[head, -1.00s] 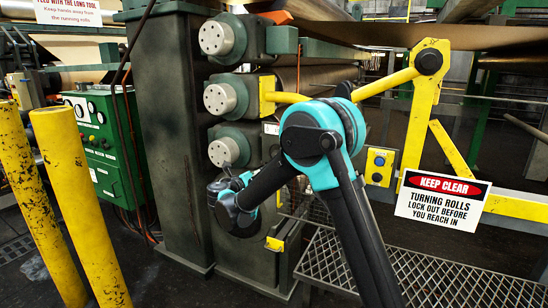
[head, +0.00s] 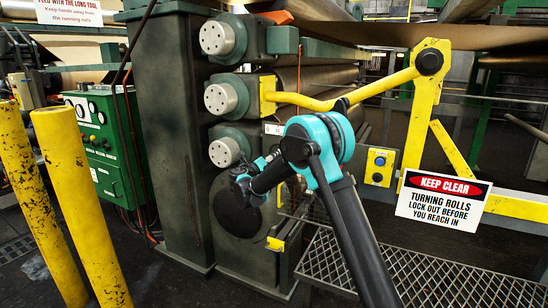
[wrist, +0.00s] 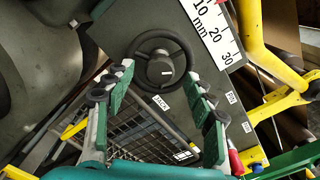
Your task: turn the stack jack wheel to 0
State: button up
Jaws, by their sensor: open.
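The stack jack wheel (wrist: 137,55) is a black spoked handwheel with a round hub, on a dark grey panel in the wrist view. A small white mark shows on its hub. A white scale (wrist: 213,32) reading 10, 20, 30 mm sits at its upper right; no 0 shows. My gripper (wrist: 158,92) is open, its green fingers with dark pads spread to either side below the wheel. Nothing is between the fingers, and I cannot tell how near they are to the rim.
A yellow guard arm (head: 345,100) crosses above my arm. A blue-and-yellow button box (head: 380,166) and a keep-clear sign (head: 442,200) stand to the right. Yellow posts (head: 80,205) stand at the left. A grating (head: 420,275) lies below. A red handle (wrist: 235,158) shows near the right finger.

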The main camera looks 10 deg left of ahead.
jog(key=shift+x, duration=1.45)
jog(key=c, duration=1.2)
jog(key=shift+o, duration=0.2)
jog(key=shift+m, duration=0.3)
